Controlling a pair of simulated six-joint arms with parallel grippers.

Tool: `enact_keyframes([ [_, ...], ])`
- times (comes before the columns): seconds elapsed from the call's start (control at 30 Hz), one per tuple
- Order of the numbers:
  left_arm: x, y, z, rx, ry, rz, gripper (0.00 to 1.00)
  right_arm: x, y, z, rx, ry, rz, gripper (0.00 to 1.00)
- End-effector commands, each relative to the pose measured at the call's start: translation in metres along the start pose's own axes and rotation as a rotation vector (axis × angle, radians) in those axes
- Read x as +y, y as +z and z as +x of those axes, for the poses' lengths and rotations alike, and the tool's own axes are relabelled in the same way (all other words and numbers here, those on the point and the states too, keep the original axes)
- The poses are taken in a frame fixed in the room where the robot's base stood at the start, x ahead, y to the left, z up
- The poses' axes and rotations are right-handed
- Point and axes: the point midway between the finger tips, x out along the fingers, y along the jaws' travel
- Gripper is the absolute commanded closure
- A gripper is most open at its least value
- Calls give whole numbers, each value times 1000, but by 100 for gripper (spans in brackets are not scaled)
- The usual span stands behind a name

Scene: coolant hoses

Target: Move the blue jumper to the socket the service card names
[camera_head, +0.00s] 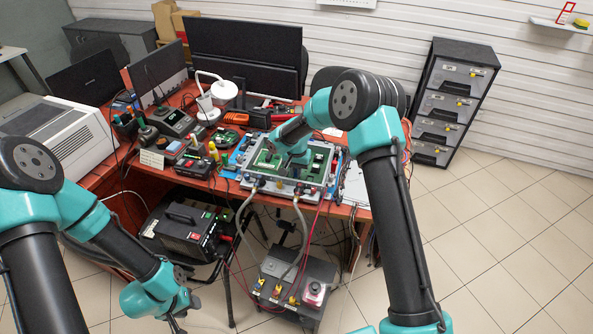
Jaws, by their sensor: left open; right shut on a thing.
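A metal-framed tray (253,184) with green circuit boards (318,163) stands at the front of the red-brown desk. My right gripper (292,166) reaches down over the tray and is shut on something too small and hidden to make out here. I cannot pick out the blue jumper or tell the sockets apart. A small pale card (152,159) stands at the desk's left front; its writing is too small to read. It may be the service card. My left gripper (180,322) is open and empty at the bottom edge, low and away from the desk.
Two grey hoses (300,222) hang from the tray's front towards a grey box (297,283) on the floor. A white lamp (221,92), tools and meters crowd the desk's back and left. A black case (186,230) sits below the desk. Floor at right is clear.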

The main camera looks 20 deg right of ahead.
Motion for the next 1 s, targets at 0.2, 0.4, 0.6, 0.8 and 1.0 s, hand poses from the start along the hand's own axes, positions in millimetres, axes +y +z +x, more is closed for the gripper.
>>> enact_keyframes([
  [0.2,0,0,0,0,0,0,57,0,0,2,0,0,0,100],
  [0.4,0,0,0,0,0,0,57,0,0,7,0,1,0,100],
  [0.6,0,0,0,0,0,0,57,0,0,9,0,0,0,100],
  [0.8,0,0,0,0,0,0,57,0,0,9,0,0,0,100],
  [1.0,0,0,0,0,0,0,57,0,0,9,0,0,0,100],
])
